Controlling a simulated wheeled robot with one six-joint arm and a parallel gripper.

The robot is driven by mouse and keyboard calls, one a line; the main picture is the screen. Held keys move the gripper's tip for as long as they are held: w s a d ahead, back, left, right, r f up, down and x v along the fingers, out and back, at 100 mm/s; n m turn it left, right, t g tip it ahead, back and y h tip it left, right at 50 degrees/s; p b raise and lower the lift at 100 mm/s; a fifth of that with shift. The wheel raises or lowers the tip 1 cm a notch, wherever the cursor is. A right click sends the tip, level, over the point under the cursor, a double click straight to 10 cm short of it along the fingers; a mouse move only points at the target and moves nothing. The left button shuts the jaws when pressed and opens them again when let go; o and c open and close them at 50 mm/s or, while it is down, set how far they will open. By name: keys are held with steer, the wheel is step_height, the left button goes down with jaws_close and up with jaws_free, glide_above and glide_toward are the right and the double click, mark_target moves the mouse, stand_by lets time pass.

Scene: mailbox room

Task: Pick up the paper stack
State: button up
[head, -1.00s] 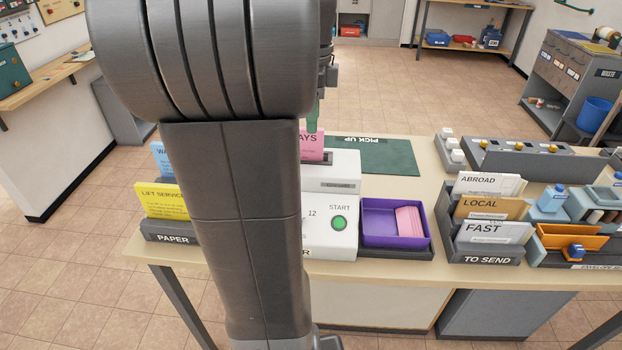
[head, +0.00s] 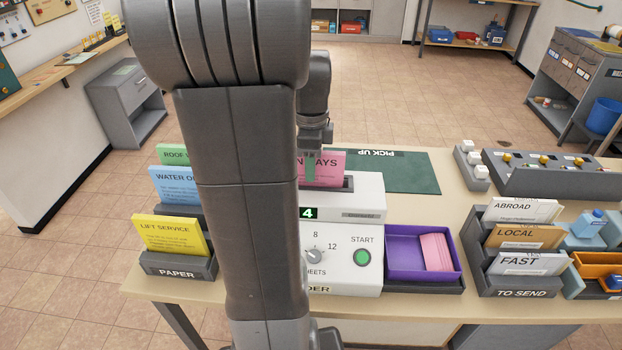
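A pink paper stack (head: 328,169), with lettering ending in "AYS", stands upright in the top slot of the white folding machine (head: 345,232). My gripper (head: 311,168) hangs from above at the left part of this pink stack, its fingertips overlapping the stack's upper half. I cannot tell whether the fingers are closed on it. The paper rack (head: 180,265) at left holds a yellow stack (head: 170,235) marked LIFT SERVICE, a blue stack (head: 172,187) and a green stack (head: 171,154). My arm hides the left of the machine and part of the pink stack.
A purple tray (head: 398,276) with folded pink sheets (head: 436,252) sits right of the machine. A green PICK UP mat (head: 405,172) lies behind. The TO SEND rack (head: 520,283) and a button console (head: 545,178) stand at right.

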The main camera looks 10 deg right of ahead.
steer(key=shift+f, duration=0.55)
jaws_close()
steer(key=shift+r, duration=0.1)
